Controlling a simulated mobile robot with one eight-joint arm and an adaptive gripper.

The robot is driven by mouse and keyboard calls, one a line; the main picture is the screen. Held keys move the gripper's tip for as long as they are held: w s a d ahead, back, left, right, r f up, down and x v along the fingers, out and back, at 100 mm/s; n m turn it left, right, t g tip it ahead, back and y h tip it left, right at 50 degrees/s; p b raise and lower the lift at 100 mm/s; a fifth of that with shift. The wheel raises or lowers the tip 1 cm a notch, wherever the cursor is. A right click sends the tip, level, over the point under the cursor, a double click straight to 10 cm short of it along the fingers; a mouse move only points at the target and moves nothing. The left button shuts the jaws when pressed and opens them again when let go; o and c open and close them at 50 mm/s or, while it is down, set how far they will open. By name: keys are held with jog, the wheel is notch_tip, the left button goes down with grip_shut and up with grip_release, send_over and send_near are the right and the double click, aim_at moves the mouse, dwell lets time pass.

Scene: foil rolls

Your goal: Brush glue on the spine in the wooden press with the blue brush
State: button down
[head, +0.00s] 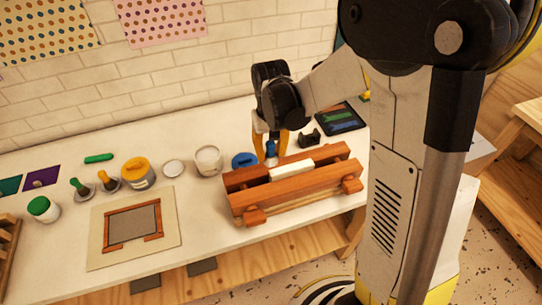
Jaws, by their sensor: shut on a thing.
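The wooden press (300,193) lies on the white bench, with a pale block, its spine side up (292,169), between its two reddish bars. My gripper (270,150), with orange fingers, is just behind the press, over its left-centre part. It is shut on the blue brush (271,148), of which only a small blue part shows between the fingers. The brush's bristles are hidden behind the press, so I cannot tell whether they touch anything. A white pot (208,161) stands left of the press, and a yellow-rimmed jar (139,174) stands farther left.
A blue round thing (244,160) lies behind the press. A green brush (82,189) and a yellow brush (107,181) stand at left, near a green-lidded jar (43,209). A framed board (133,225) lies in front. A dark tray (338,118) is at back right.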

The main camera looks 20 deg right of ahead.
jog(key=shift+r+p, duration=0.6)
jog(key=shift+r, duration=0.6)
jog(key=shift+d, duration=0.15)
